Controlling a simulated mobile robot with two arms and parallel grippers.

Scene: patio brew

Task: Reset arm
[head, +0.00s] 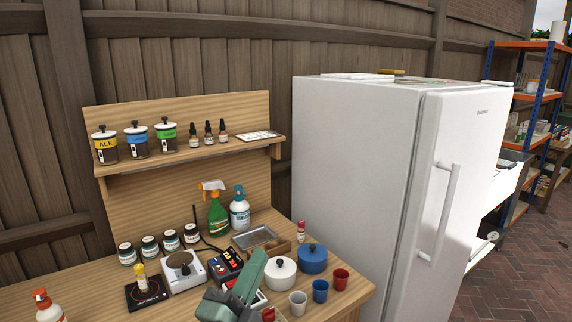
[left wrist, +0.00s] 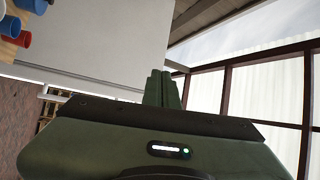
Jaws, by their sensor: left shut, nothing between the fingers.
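My left gripper (head: 257,260) is green and shows at the bottom centre of the head view, in front of the wooden bench (head: 85,285). In the left wrist view its two fingers (left wrist: 162,88) are together with nothing between them. The gripper hides part of the bench behind it. My right gripper is in neither view.
A white pot (head: 281,271), a blue pot (head: 313,259) and several cups, including a red cup (head: 341,279), stand close right of my gripper. A shelf (head: 185,155) holds canisters. A white fridge (head: 355,165) stands right of the bench.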

